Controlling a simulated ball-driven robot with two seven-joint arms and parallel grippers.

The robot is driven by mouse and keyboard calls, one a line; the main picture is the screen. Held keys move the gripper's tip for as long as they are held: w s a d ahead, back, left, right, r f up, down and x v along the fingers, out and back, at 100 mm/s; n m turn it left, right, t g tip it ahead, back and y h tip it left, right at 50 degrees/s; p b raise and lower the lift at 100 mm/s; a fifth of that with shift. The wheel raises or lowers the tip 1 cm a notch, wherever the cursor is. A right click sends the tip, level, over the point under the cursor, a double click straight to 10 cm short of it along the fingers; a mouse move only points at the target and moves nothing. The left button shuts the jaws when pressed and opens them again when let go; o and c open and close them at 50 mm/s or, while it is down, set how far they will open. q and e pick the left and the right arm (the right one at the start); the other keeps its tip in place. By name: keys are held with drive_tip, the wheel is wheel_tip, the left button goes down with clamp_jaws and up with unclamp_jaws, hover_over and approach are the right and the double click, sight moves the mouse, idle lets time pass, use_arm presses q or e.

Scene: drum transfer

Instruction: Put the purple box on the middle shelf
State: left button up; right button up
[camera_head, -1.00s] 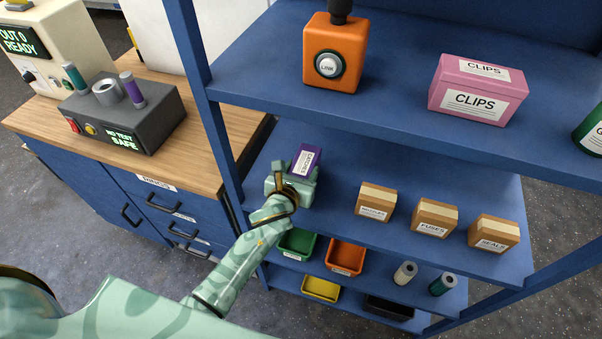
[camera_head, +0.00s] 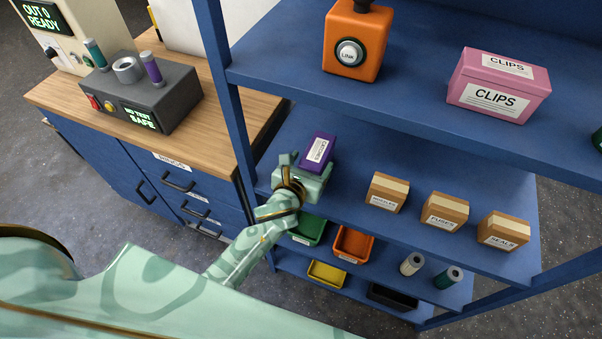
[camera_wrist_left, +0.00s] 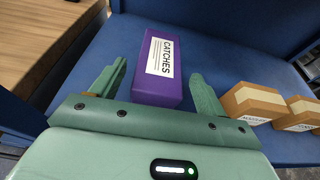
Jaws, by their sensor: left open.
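The purple box (camera_head: 319,147), labelled CATCHES, rests on the left part of the blue middle shelf (camera_head: 356,158). It also shows in the left wrist view (camera_wrist_left: 155,69), flat on the shelf. My left gripper (camera_head: 308,165) is open at the near end of the box. In the left wrist view its two fingers (camera_wrist_left: 155,88) stand on either side of the box's near part, with a visible gap on each side. My right gripper is in neither view.
Several small cardboard boxes (camera_head: 445,210) stand to the right on the same shelf. The upper shelf holds an orange LINK unit (camera_head: 355,45) and a pink CLIPS box (camera_head: 497,85). A blue post (camera_head: 231,110) stands close left of my gripper. Bins (camera_head: 353,243) lie below.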

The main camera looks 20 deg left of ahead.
use_arm(q)
drive_tip(key=p+v, duration=0.1)
drive_tip(key=v, duration=0.8)
drive_tip(key=s+a+f+n+g, duration=0.1)
drive_tip(key=s+f+n+g, duration=0.1)
drive_tip(key=s+f+n, duration=0.45)
drive_tip(key=s+a+f+n+g, duration=0.1)
drive_tip(key=s+f+n+g, duration=0.15)
drive_tip(key=f, duration=0.75)
drive_tip(key=s+a+f+n+g, duration=0.1)
drive_tip(key=s+f+n+g, duration=0.25)
drive_tip(key=f+n, duration=0.4)
drive_tip(key=s+a+f+n+g, duration=0.1)
drive_tip(key=s+f+n, duration=0.3)
drive_tip(key=s, duration=0.4)
drive_tip(key=s+a+f+n+g, duration=0.2)
drive_tip(key=s+a+f+n, duration=0.1)
drive_tip(key=s+f+n, duration=0.2)
drive_tip(key=s+a+f+n+g, duration=0.2)
drive_tip(key=s+f+n, duration=0.2)
drive_tip(key=s+n, duration=0.3)
drive_tip(key=s, duration=0.5)
drive_tip(key=shift+a+f+y, duration=0.2)
drive_tip(key=shift+a+y, duration=0.1)
drive_tip(key=shift+a, duration=0.05)
